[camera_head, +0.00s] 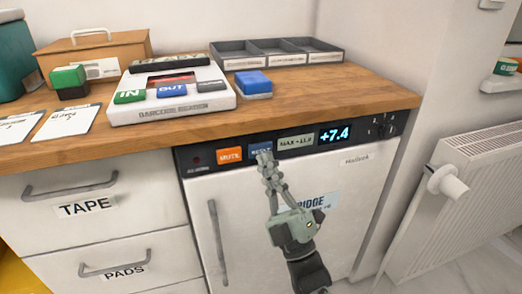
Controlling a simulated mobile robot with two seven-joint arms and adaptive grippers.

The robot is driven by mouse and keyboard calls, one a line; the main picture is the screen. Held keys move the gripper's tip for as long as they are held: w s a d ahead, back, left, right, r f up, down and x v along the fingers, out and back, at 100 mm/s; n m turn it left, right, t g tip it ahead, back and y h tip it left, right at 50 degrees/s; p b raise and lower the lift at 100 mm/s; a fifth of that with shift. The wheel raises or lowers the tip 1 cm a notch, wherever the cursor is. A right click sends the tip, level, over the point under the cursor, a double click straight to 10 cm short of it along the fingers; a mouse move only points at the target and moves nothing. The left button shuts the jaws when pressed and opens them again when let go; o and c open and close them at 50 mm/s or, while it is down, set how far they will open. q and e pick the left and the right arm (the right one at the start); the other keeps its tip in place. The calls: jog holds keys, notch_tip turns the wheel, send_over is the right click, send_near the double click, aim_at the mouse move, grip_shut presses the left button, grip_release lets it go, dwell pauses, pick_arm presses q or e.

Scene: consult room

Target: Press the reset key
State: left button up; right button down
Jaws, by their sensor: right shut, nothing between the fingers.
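The reset key (261,149) is a blue key on the dark control panel (360,133) along the fridge's top front. Its lettering is partly covered by my gripper. My right gripper (264,158) is shut and empty, its fingertips over the lower part of the blue key. I cannot tell whether they touch it or how far it is pressed. An orange MUTE key (229,155) sits to the left. A MAX label (295,142) and a display reading +7.4 (335,134) sit to the right. My left gripper is not in view.
The wooden counter (330,95) overhangs just above the panel. On it stand a white keyed box (170,112), a blue block (253,82) and a grey divided tray (275,50). A radiator (455,190) with a white valve stands at the right. Drawers (90,190) are at the left.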

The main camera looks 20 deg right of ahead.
jog(key=shift+w, duration=0.15)
jog(key=shift+w, duration=0.3)
jog(key=shift+w, duration=0.5)
dwell(0.7)
jog(key=shift+s, duration=0.95)
jog(key=s+p, duration=0.1)
jog(key=s, duration=0.4)
jog(key=shift+d+p, duration=0.1)
jog(key=shift+p, duration=0.2)
